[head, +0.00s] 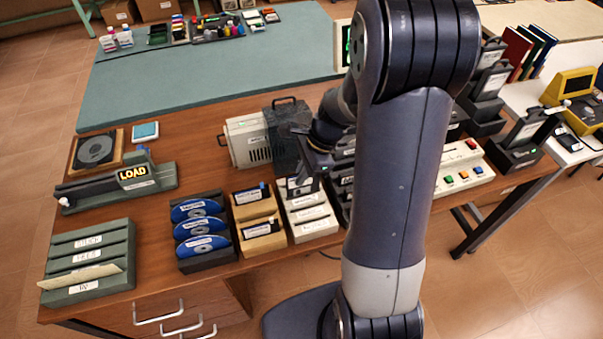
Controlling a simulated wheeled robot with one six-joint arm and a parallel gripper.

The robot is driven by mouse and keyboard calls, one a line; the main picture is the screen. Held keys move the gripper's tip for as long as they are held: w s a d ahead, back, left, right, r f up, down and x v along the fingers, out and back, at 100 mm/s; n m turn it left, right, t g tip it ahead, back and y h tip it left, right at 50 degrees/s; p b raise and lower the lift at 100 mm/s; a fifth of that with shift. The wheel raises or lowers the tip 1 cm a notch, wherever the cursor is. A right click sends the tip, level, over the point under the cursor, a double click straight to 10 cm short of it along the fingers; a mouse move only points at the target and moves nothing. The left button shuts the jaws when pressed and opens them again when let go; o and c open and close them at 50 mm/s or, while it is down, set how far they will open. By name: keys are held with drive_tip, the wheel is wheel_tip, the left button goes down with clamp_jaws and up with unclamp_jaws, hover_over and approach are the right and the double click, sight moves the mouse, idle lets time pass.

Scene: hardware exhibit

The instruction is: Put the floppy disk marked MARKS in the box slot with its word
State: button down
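A pale slotted box (314,227) with white word labels stands near the table's front, left of my arm. The label words are too small to read. A dark floppy disk with a light label (300,187) stands upright at the box's rear slot. My gripper (306,172) points down right at this disk. I cannot tell whether the fingers are closed on it or how deep the disk sits. The word MARKS is not readable anywhere. My arm hides part of the dark slotted holder (341,182) just right of the pale box.
Left of the box stand a wooden holder (265,243) and a black rack with blue discs (207,261). A green slotted box (90,287) is at front left, a LOAD machine (128,182) behind it. The teal mat's middle is clear.

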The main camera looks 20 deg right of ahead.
drive_tip(key=shift+f, duration=0.1)
drive_tip(key=shift+f+b, duration=1.4)
drive_tip(key=shift+f, duration=0.5)
drive_tip(key=c, duration=1.6)
unclamp_jaws()
wheel_tip(320, 180, up, 8)
drive_tip(key=p, duration=0.7)
